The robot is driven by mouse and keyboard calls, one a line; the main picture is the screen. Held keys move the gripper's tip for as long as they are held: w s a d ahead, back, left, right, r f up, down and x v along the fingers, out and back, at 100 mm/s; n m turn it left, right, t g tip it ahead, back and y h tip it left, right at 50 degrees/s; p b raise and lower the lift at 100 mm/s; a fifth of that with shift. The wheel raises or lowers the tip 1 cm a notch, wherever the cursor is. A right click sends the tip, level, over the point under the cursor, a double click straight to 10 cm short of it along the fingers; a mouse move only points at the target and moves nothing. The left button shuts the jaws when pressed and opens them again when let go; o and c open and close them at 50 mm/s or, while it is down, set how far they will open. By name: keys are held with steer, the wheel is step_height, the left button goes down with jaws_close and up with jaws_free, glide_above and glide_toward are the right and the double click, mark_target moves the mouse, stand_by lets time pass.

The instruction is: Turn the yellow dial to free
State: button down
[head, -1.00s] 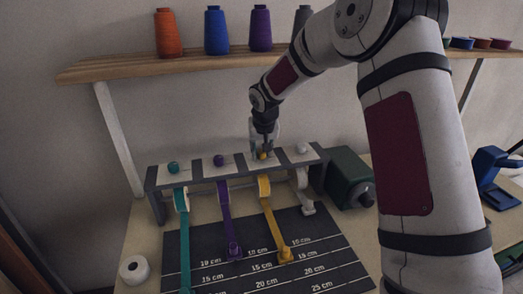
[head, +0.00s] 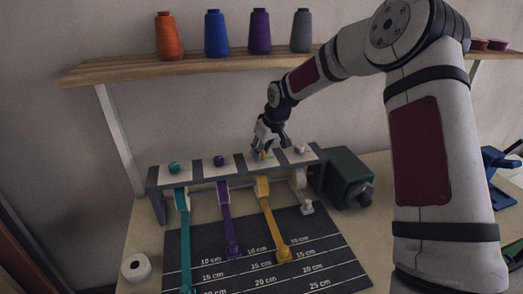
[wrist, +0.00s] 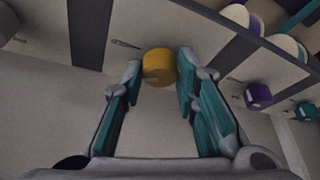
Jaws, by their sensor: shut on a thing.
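The yellow dial (wrist: 159,67) sits on a pale strip of the dark rack (wrist: 88,35), between my fingertips in the wrist view. My gripper (wrist: 161,72) is shut on it, a finger on each side. In the head view the dial is mostly hidden behind my gripper (head: 265,150), which leans over the rack top. A thin dark mark lies on the strip beside the dial; its lettering is too small to read. A yellow tape (head: 272,225) runs from its reel under the dial onto the dark measuring mat (head: 335,270).
Teal (head: 173,168), purple (head: 220,160) and white (head: 299,148) dials stand on the same rack. A dark green box with a knob (head: 347,178) stands right of it. A shelf (head: 190,66) with several spools is above. A white roll (head: 136,267) lies front left.

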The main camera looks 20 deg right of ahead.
steer(key=n, duration=0.2)
steer(key=n+g+y+b, duration=0.1)
steer(key=n, duration=0.1)
steer(key=shift+w+d+n+y, duration=0.1)
steer(key=shift+w+n+y, duration=0.05)
steer(key=shift+n+y, duration=0.15)
steer(key=n+g+b, duration=0.1)
steer(key=n+b, duration=0.1)
steer(key=n, duration=0.2)
steer(key=shift+y, duration=0.4)
steer(key=shift+g, duration=0.3)
steer(key=c, duration=1.2)
jaws_free()
steer(key=shift+c, duration=0.2)
